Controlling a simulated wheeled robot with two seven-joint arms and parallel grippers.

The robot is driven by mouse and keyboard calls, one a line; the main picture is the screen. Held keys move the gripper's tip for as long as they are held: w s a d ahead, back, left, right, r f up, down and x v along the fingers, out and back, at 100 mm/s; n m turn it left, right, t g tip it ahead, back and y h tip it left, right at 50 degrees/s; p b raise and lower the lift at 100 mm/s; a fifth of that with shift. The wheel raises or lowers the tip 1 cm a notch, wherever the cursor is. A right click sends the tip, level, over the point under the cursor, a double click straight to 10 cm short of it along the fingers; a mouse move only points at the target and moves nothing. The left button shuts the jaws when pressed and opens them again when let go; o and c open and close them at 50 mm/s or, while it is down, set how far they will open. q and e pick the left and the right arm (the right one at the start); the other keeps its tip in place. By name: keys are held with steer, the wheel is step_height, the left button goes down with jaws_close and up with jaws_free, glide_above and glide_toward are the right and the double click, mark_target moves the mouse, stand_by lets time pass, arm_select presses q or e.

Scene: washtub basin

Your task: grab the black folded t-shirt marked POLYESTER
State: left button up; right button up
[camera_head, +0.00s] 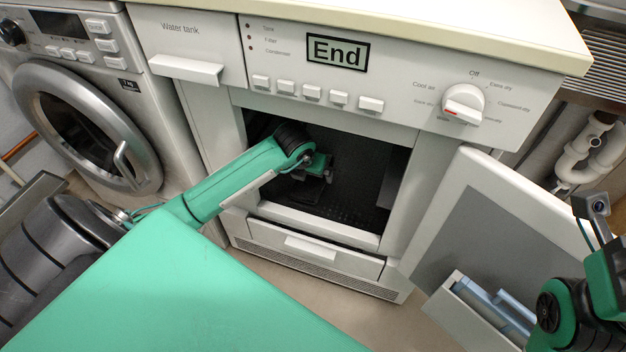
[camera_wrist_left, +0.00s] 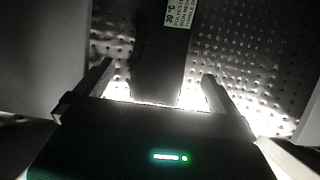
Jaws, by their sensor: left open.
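The black folded t-shirt (camera_wrist_left: 158,55) lies inside the dryer drum, seen in the left wrist view. Its white label (camera_wrist_left: 180,12) shows at the top edge, with "30 °C" and text that appears to read POLYESTER. My left gripper (camera_wrist_left: 157,74) is open, with one finger on each side of the dark cloth; I cannot tell whether they touch it. In the head view my left gripper (camera_head: 313,170) reaches into the dryer opening, with dark cloth hard to make out below it. My right arm shows at the right edge, but its fingertips are not visible.
The dryer (camera_head: 215,140) reads "End", and its door (camera_head: 480,215) stands open to the right. A washing machine (camera_head: 85,125) with its round door shut is at the left. An open bin with bluish contents (camera_head: 490,305) is at the lower right. The perforated drum wall (camera_wrist_left: 265,60) surrounds the cloth.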

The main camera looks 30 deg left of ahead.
arm_select(q)
steer(key=shift+w+a, duration=0.1)
steer(key=shift+w, duration=0.35)
steer(key=b+x, duration=0.3)
steer(key=x, duration=0.2)
steer(key=shift+w, duration=0.15)
steer(key=c, duration=1.1)
steer(key=shift+a+r, duration=0.1)
